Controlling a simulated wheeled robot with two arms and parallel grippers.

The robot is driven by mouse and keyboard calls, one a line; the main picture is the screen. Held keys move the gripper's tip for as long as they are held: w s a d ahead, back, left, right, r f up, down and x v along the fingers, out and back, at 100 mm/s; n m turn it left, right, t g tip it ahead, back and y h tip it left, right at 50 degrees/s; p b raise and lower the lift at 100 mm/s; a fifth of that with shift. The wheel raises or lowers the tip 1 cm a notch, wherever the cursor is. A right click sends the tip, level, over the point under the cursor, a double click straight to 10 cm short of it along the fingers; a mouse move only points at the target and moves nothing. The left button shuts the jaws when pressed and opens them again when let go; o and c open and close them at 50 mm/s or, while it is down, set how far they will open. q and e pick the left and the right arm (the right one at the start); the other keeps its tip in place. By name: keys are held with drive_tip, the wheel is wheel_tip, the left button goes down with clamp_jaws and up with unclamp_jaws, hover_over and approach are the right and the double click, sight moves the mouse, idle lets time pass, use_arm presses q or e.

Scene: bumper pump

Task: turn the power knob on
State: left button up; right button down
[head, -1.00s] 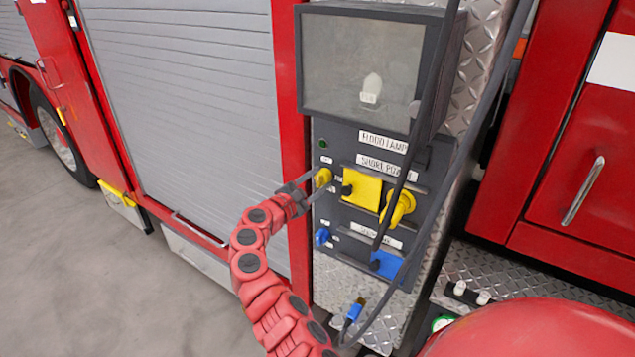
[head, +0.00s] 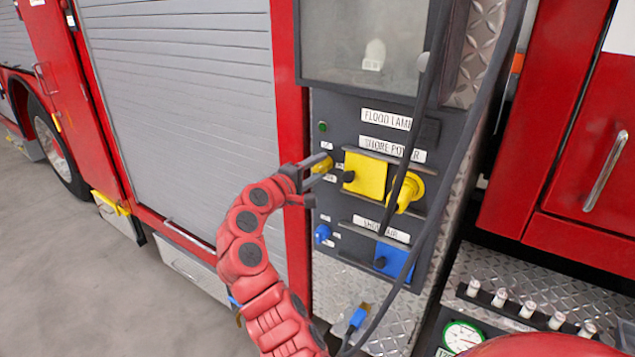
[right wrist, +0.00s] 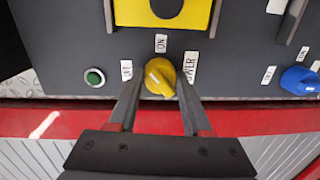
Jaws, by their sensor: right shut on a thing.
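The yellow power knob (head: 327,163) is on the dark control panel (head: 346,103), left of a yellow socket cover (head: 366,177). My right gripper (head: 318,172) reaches it from the left and is shut on it, partly hiding it in the head view. In the right wrist view the knob (right wrist: 159,75) sits between the two finger tips (right wrist: 159,90). A small white mark shows on its face, toward the upper left. An "ON" label (right wrist: 161,43) lies above it there, with further labels on both sides. My left gripper is not in view.
A green indicator (head: 322,126) is above the knob and a blue knob (head: 322,233) below it. A yellow plug (head: 405,191) and dark cables (head: 425,120) hang at the right of the panel. A grey roller shutter (head: 180,90) is at the left.

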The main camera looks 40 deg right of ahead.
drive_tip(key=m+b, duration=0.3)
drive_tip(key=b, duration=0.1)
drive_tip(key=m+b, duration=0.2)
drive_tip(key=shift+f+m+t+y, duration=0.3)
drive_tip(key=shift+f+t, duration=0.05)
drive_tip(key=shift+t, duration=0.05)
drive_tip(key=shift+r+m+b, duration=0.2)
drive_tip(key=shift+m+b, duration=0.9)
drive_tip(key=shift+b, duration=0.2)
drive_tip(key=shift+c, duration=1.7)
unclamp_jaws()
drive_tip(key=shift+r, duration=0.1)
drive_tip(key=shift+a, duration=0.1)
drive_tip(key=b+v, duration=0.1)
drive_tip(key=v, duration=1.6)
drive_tip(key=shift+s, duration=0.15)
